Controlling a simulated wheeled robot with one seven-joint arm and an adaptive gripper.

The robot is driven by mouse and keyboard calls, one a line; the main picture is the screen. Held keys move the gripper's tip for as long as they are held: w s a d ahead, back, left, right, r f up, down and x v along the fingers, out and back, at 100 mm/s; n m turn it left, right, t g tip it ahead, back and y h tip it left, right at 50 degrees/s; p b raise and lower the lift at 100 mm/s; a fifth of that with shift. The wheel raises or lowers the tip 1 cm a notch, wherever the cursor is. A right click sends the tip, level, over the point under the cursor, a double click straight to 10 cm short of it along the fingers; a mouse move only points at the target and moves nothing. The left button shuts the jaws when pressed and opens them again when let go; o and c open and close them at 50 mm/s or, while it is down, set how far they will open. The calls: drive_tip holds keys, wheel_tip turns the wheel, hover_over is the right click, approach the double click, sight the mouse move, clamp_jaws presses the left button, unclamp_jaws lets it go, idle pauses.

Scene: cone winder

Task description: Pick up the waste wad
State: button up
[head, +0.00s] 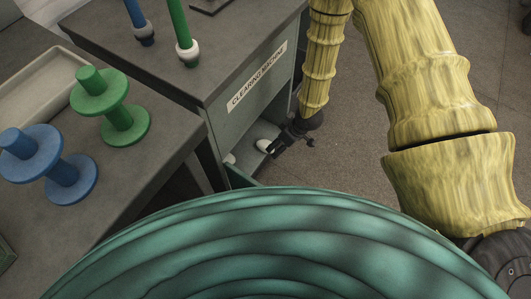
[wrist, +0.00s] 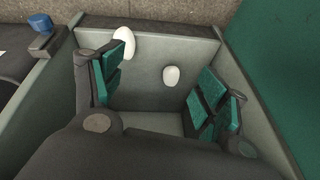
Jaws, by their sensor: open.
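Two small white lumps lie in the open bin of the grey cabinet; I cannot tell which is the waste wad. In the wrist view a rounded lump (wrist: 171,75) shows between my fingers, apart from both pads. A longer white lump (wrist: 123,42) shows beside my left finger, partly covered by it. In the head view one white lump (head: 264,146) is just left of my gripper (head: 289,140), and another (head: 230,158) is at the left. My gripper (wrist: 160,82) is open and empty, its green pads spread over the bin.
The grey cabinet (head: 218,85) carries a label and has green and blue posts on top. Bin walls (wrist: 155,45) stand close around my fingers. A table at left holds green (head: 100,92) and blue spools (head: 32,152) and a tray (head: 35,85).

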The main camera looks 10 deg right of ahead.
sight(266, 144)
drive_tip(key=w+f+n+b, duration=0.1)
drive_tip(key=w+f+b, duration=0.2)
drive_tip(key=f+b, duration=0.2)
drive_tip(key=w+f+n+b, duration=0.1)
drive_tip(key=w+f+b, duration=0.3)
drive_tip(key=f, duration=0.1)
drive_tip(key=w+f+n+b, duration=0.1)
drive_tip(key=w+f+b, duration=0.3)
drive_tip(key=f+b, duration=0.1)
drive_tip(key=shift+w+a+f+t+b, duration=0.15)
drive_tip(key=shift+w+a+t+b, duration=0.1)
drive_tip(key=shift+a+t+b, duration=0.05)
drive_tip(key=shift+b+x, duration=1.85)
drive_tip(key=shift+x, duration=1.1)
drive_tip(key=shift+w+a, duration=0.1)
drive_tip(key=shift+a, duration=0.15)
drive_tip(key=c, duration=0.9)
